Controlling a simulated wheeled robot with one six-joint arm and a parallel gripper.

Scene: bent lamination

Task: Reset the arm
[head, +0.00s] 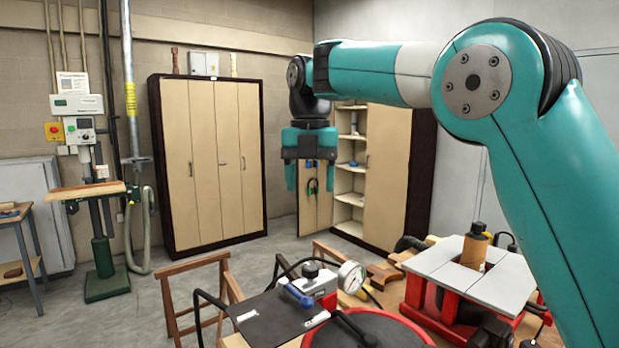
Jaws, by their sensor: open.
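My arm (515,120) is teal with a white band and dark joints. It rises from the lower right, bends at a large elbow and reaches left across the top of the head view. My gripper (312,183) hangs down from the wrist near the middle of the view. Its two teal fingers are spread apart with nothing between them. The open cabinet shows behind the gripper. The gripper appears to be in free air, above and beyond the cluttered workbench.
A workbench at the lower right holds a red-and-white table machine (475,277), a pressure gauge (351,277), a black sheet (275,316) and a bottle (474,246). Wooden trestles (195,292) stand left of it. Behind are a closed cabinet (208,160), an open cabinet (388,175) and a green-based stand (104,255). Floor between is clear.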

